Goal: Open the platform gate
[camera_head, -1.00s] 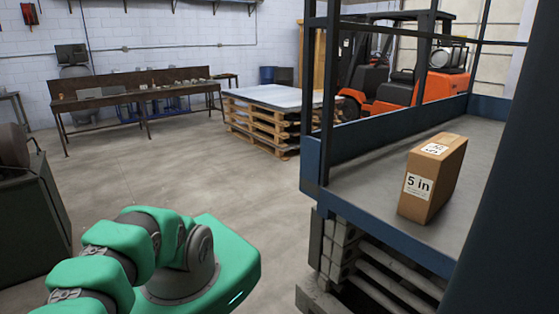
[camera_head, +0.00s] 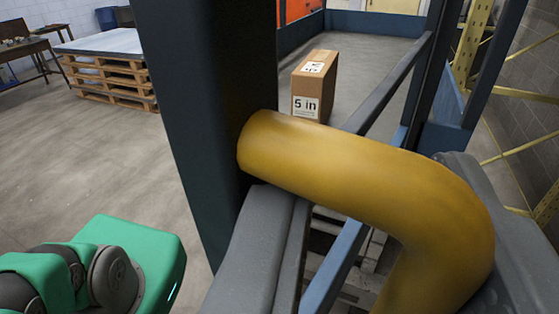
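The raised platform (camera_head: 375,65) has a grey deck with blue edges. A dark post (camera_head: 200,110) stands close on the left, and another dark post (camera_head: 437,75) stands on the right. Between them a dark upper rail (camera_head: 395,85) and a blue lower bar (camera_head: 335,270) cross the opening; I cannot tell for sure whether these are the platform gate. A thick yellow bent pipe (camera_head: 370,175) crosses close in front and hides part of the opening. No gripper fingers can be made out.
A cardboard box (camera_head: 318,80) marked "5 in" stands on the deck. Grey parts (camera_head: 255,250) lie close beside the yellow pipe. Stacked pallets (camera_head: 110,70) and a workbench (camera_head: 30,50) stand at left, with open floor nearer. Yellow racking (camera_head: 470,45) is at right.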

